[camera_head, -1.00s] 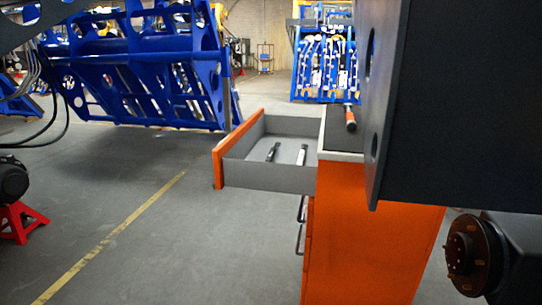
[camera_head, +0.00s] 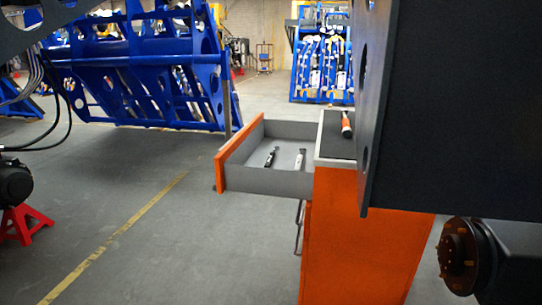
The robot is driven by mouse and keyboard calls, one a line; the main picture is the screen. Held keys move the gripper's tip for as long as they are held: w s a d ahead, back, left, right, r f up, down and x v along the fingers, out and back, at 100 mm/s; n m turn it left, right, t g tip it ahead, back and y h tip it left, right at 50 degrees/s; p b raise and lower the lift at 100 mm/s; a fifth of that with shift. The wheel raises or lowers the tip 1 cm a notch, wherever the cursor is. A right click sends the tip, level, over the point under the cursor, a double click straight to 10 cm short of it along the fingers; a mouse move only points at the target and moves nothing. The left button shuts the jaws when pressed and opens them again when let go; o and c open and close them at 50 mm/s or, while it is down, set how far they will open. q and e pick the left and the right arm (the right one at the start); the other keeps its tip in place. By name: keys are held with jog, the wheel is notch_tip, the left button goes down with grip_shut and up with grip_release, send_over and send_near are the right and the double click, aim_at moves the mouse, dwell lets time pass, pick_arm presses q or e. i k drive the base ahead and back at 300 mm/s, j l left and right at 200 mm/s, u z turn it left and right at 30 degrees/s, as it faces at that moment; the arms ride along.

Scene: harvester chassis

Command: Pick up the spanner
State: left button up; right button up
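An orange tool cabinet (camera_head: 360,235) stands right of centre with its top drawer (camera_head: 268,181) pulled open to the left. Two slim tools lie apart on the drawer floor: a dark one (camera_head: 270,157) on the left and a pale, silvery one (camera_head: 299,160) on the right. They are too small for me to tell for certain which is the spanner. Neither of my grippers is in view.
A tool with an orange handle (camera_head: 346,125) lies on the cabinet top. A large dark panel (camera_head: 455,110) fills the upper right and hides part of the cabinet. A red stand (camera_head: 24,222) is at the left. Grey floor (camera_head: 170,245) is open left of the cabinet.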

aim_at(270, 158)
jog(key=u, duration=0.7)
jog(key=i+j+u, duration=0.1)
jog(key=u, duration=0.3)
jog(key=i+j+u, duration=0.1)
jog(key=u, duration=0.35)
jog(key=i+u, duration=0.15)
jog(key=u, duration=0.25)
jog(key=i+z, duration=0.25)
jog(key=i, duration=0.45)
jog(key=i+j+z, duration=0.25)
jog(key=i, duration=0.45)
jog(key=i+z, duration=0.25)
jog(key=i, duration=0.45)
jog(key=i+z, duration=0.25)
jog(key=i, duration=0.45)
jog(key=i+z, duration=0.35)
jog(key=i, duration=0.35)
jog(key=i+j+z, duration=0.1)
jog(key=i+z, duration=0.25)
jog(key=i, duration=0.35)
